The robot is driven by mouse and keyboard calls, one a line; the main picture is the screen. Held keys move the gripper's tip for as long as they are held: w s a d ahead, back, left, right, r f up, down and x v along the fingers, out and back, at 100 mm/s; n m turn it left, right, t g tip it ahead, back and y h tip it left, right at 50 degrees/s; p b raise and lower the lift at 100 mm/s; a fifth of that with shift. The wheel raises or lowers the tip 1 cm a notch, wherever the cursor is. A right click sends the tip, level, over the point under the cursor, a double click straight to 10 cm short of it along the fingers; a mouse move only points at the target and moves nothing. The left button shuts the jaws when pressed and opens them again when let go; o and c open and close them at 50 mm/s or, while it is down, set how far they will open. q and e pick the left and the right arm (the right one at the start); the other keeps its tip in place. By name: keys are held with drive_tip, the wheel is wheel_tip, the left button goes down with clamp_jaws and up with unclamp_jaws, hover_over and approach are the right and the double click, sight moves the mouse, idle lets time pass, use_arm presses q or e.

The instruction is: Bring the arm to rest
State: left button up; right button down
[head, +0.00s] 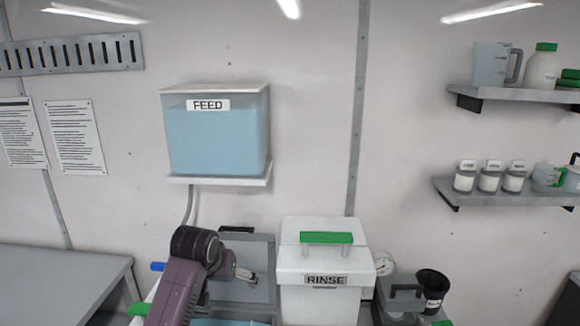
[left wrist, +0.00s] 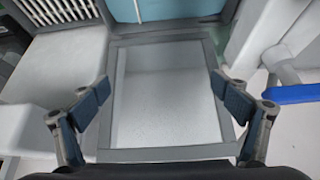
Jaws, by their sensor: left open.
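My left arm comes up from the bottom of the head view, and its gripper (head: 243,273) is in front of an upright grey panel (head: 262,262), left of the white RINSE box (head: 317,262). In the left wrist view the left gripper (left wrist: 165,98) has its two dark blue finger pads wide apart, with nothing between them. Beyond the fingers is a grey-framed pale panel (left wrist: 170,110); I cannot tell whether the fingers touch its frame. My right gripper is not in view.
The blue-filled FEED tank (head: 218,135) sits on a wall shelf above the arm. Right of the RINSE box are a gauge (head: 384,263) and a black cup (head: 432,288). A grey table (head: 60,280) at left is bare. A blue handle (left wrist: 290,94) is at right in the wrist view.

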use_arm(q)
drive_tip(key=shift+g, duration=0.4)
drive_tip(key=s+f, duration=0.6)
drive_tip(key=s, duration=0.1)
drive_tip(key=s+f, duration=0.3)
drive_tip(key=f, duration=0.1)
drive_tip(key=shift+s+a, duration=0.2)
drive_tip(key=shift+a, duration=0.15)
drive_tip(key=s+a+f+m+g, duration=0.1)
drive_tip(key=s+f, duration=0.2)
drive_tip(key=s, duration=1.3)
drive_tip(key=s+a+f+g, duration=0.1)
drive_tip(key=s+f, duration=0.2)
drive_tip(key=s, duration=1.4)
wheel_tip(320, 180, down, 35)
drive_tip(key=s+g+b, duration=0.1)
drive_tip(key=g+b, duration=0.1)
drive_tip(key=b, duration=0.6)
drive_tip(key=s+a+f+b, duration=0.1)
drive_tip(key=s+f+b, duration=0.2)
drive_tip(key=s+f, duration=0.5)
drive_tip(key=s+a+f+b, duration=0.2)
drive_tip(key=s+f, duration=0.7)
drive_tip(key=f, duration=0.5)
drive_tip(key=shift+s+m+g+b, duration=0.15)
drive_tip(key=shift+m+g+b, duration=0.2)
drive_tip(key=shift+b, duration=0.3)
